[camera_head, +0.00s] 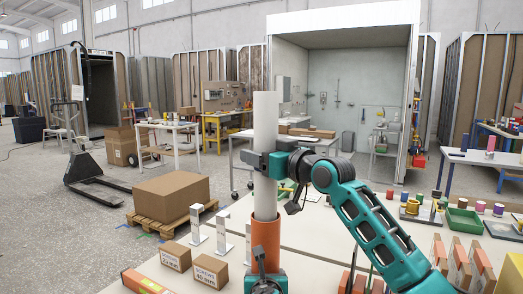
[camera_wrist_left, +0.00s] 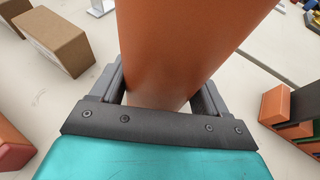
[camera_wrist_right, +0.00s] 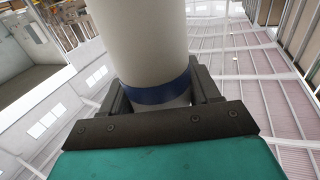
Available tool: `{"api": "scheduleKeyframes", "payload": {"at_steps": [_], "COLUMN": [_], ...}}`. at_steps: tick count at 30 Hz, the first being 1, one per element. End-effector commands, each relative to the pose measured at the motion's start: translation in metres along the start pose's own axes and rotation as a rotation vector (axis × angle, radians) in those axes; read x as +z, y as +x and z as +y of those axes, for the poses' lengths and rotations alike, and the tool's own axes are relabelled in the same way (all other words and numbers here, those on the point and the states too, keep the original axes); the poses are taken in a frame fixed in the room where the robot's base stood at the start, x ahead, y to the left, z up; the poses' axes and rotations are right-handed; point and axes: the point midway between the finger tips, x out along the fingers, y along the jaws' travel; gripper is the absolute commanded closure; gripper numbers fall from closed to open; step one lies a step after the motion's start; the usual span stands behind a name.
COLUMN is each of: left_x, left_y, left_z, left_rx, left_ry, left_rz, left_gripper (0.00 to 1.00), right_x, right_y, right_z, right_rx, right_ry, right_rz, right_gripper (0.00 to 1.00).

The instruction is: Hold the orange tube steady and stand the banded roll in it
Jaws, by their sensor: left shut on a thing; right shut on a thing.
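The orange tube (camera_head: 266,238) stands upright near the front of the pale table in the head view. My left gripper (camera_head: 264,272) is shut around its lower part, and the left wrist view shows the tube (camera_wrist_left: 175,45) between both fingers. The banded roll (camera_head: 265,125) is a long white cylinder, upright right above the tube. My right gripper (camera_head: 264,163) is shut around its middle. The right wrist view shows the roll's dark blue band (camera_wrist_right: 162,93) between the fingers. The roll's lower end meets the tube's mouth; how far inside it is, I cannot tell.
Small cartons (camera_head: 209,270) and white upright stands (camera_head: 198,225) are left of the tube. A green tray (camera_head: 464,222), coloured rolls and orange-brown blocks (camera_head: 459,268) are at the right. Bare table lies between the tube and the tray, partly under my right arm.

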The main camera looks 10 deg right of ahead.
Motion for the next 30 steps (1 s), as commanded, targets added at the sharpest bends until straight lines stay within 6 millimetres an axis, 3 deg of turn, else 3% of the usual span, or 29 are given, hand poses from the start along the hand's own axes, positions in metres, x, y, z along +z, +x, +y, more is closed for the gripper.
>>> {"api": "scheduleKeyframes", "payload": {"at_steps": [17,18,26,30], "left_x": [0.0003,0.0003,0.0003,0.0004], "left_y": [-0.0001,-0.0001,0.0000,0.0000], "left_z": [-0.0002,-0.0001,-0.0001,0.0001], "left_rx": [0.000,0.000,0.000,0.000], "left_ry": [0.000,0.000,0.000,0.000], "left_rz": [0.000,0.000,0.000,-0.001], "left_gripper": [0.61,0.61,0.62,0.62], "right_x": [0.0090,0.0090,0.0093,0.0094], "right_y": [-0.0003,-0.0003,-0.0003,-0.0002], "right_z": [-0.0001,-0.0001,0.0000,0.0000], "right_rx": [0.000,0.000,0.000,0.000], "right_ry": [0.000,0.000,0.000,0.000], "right_rz": [0.003,0.003,0.002,0.001], "right_gripper": [0.74,0.35,0.10,0.09]}}
